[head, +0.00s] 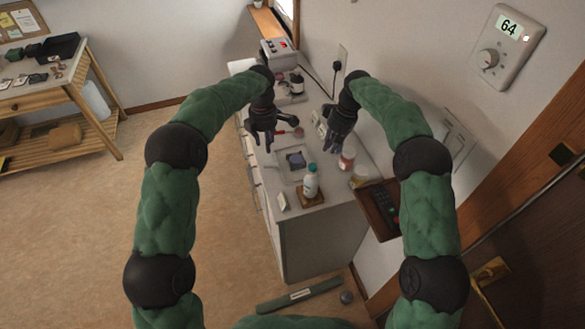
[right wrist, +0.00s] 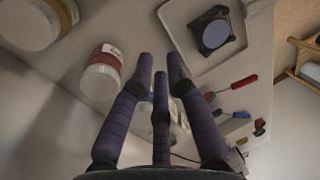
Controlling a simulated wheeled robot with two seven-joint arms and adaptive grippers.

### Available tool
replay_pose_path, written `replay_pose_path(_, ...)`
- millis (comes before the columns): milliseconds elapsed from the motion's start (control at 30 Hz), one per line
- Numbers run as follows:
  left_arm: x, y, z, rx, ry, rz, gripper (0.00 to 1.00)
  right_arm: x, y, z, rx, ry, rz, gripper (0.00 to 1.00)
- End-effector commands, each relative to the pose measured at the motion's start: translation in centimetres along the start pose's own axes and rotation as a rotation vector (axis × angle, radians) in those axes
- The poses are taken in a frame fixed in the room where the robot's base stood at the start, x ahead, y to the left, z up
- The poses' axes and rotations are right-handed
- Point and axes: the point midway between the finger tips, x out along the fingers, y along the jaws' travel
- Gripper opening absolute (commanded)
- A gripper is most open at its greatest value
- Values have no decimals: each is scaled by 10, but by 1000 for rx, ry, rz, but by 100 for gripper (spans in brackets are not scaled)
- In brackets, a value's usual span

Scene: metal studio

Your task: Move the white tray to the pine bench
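The white tray (head: 284,172) lies flat on the grey-topped cabinet, holding a dark square piece with a blue-grey round top (head: 296,160). The tray (right wrist: 192,67) also shows at the top of the right wrist view. My left gripper (head: 264,144) hangs open and empty above the cabinet, beyond the tray's far left side. My right gripper (head: 331,146) is open and empty to the right of the tray; its three fingers (right wrist: 160,65) show apart in the wrist view. The pine bench (head: 35,101) stands at the far left across the floor, with several small items on top.
A red-labelled jar (head: 347,158) stands right of the tray. A grey machine (head: 279,52) stands at the cabinet's far end. Open floor (head: 70,220) lies between cabinet and bench.

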Motion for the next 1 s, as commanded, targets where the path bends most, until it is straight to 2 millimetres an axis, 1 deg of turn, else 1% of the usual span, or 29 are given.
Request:
replay_pose_path(300, 0, 0, 0, 0, -1, 1, 40, -1, 0, 0, 0, 1, 0, 16)
replay_pose_path(467, 7, 0, 0, 0, 0, 0, 40, 7, 0, 0, 0, -1, 0, 16)
replay_pose_path(567, 18, 0, 0, 0, 2, -2, 40, 18, 0, 0, 0, -2, -1, 16)
replay_pose_path(800, 58, -1, 0, 0, 1, -3, 40, 57, 0, 1, 0, -3, -1, 16)
replay_pose_path(1000, 87, 0, 0, 0, 1, -1, 40, 87, 0, 0, 0, -2, 0, 16)
